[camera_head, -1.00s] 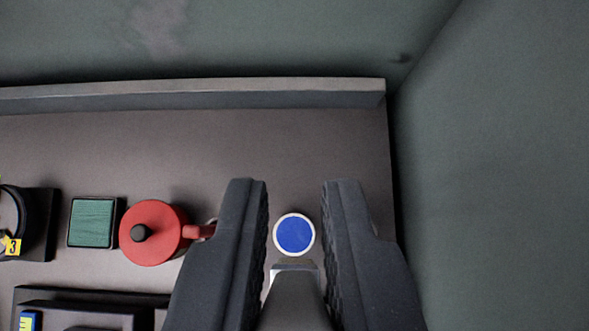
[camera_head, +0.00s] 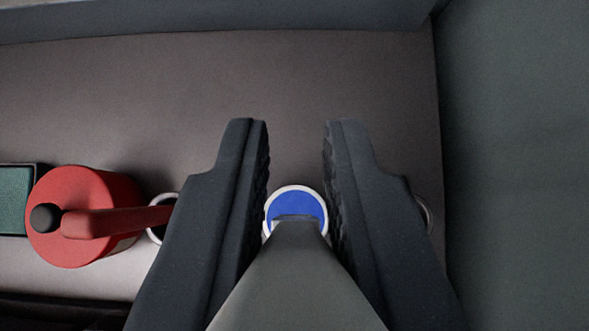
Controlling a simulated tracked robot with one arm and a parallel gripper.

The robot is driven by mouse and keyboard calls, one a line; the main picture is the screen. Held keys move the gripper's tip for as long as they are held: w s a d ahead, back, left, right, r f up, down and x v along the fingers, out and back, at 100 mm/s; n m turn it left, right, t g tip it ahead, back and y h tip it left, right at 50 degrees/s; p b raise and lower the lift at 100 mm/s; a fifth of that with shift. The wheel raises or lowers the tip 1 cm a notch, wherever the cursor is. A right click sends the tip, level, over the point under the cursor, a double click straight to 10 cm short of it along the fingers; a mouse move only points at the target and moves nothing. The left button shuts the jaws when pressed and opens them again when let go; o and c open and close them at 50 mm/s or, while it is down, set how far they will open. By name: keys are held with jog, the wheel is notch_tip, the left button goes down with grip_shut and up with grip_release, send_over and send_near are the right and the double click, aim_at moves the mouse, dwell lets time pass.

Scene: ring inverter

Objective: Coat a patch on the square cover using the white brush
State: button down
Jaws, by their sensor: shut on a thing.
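My gripper (camera_head: 297,150) points down at the grey surface, its two dark fingers on either side of a round, white-rimmed thing with a blue face. I take this for the white brush (camera_head: 296,200), seen end-on. It fills the gap and the fingers are shut on it. A grey bar of mine hides its lower part, and its bristles are not visible. I cannot make out the square cover for sure. A green square in a dark frame (camera_head: 14,200) is cut off at the left edge.
A red round can (camera_head: 95,245) with a dark knob and a red arm stands left of my gripper. A pale ring (camera_head: 157,222) shows beside my left finger, another (camera_head: 426,213) by the right finger. Walls rise behind and at the right. The surface (camera_head: 150,100) behind is clear.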

jog(key=shift+f+b, duration=1.1)
jog(key=shift+f, duration=1.5)
jog(key=shift+f+b, duration=0.4)
jog(key=shift+f, duration=0.1)
jog(key=shift+r, duration=0.1)
notch_tip(320, 180, up, 7)
jog(key=p, duration=0.3)
dwell(0.8)
